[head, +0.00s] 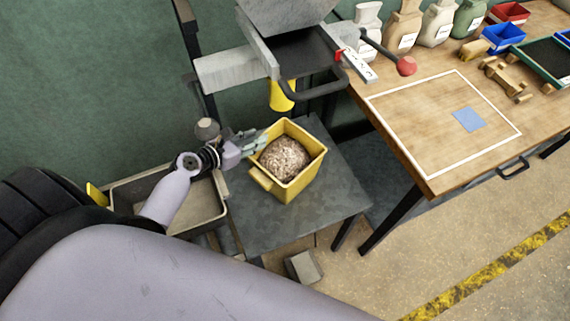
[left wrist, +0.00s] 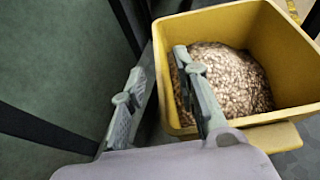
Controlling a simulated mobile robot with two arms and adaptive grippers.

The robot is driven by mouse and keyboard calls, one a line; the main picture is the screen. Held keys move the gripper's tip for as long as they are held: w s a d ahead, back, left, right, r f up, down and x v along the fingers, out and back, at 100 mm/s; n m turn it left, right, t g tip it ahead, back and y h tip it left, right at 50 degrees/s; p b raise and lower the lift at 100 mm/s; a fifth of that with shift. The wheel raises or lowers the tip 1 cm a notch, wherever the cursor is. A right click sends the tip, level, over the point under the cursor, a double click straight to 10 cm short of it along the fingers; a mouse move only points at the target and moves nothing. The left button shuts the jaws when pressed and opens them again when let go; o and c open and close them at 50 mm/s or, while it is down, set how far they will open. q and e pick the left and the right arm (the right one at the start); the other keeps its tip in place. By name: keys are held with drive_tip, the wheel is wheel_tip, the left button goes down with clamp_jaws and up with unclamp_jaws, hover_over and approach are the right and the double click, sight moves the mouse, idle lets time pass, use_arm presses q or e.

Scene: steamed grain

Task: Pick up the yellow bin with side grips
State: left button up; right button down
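The yellow bin (head: 291,187), partly filled with brown grain (head: 284,158), stands upright on a grey metal table. One side grip (head: 262,179) juts from its lower-left side in the head view; the opposite one is not clearly visible. My left gripper (head: 259,139) is at the bin's upper-left edge. In the left wrist view, my left gripper (left wrist: 160,80) is open. One finger is outside the bin (left wrist: 228,23) and the other overlaps its inside, with the rim between them in the picture. I cannot tell whether they touch it. My right gripper is out of view.
A yellow spout (head: 281,95) of a grey machine hangs just behind the bin. The grey table (head: 325,197) has bare room right of the bin. A grey tray (head: 200,222) lies left, below my arm. A wooden workbench (head: 410,125) stands at right.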

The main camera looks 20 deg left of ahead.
use_arm(q)
drive_tip(key=x, duration=0.5)
drive_tip(key=shift+w+d, duration=0.1)
drive_tip(key=shift+w, duration=0.1)
drive_tip(key=shift+s, duration=0.1)
clamp_jaws()
idle(0.7)
drive_tip(key=shift+r, duration=0.3)
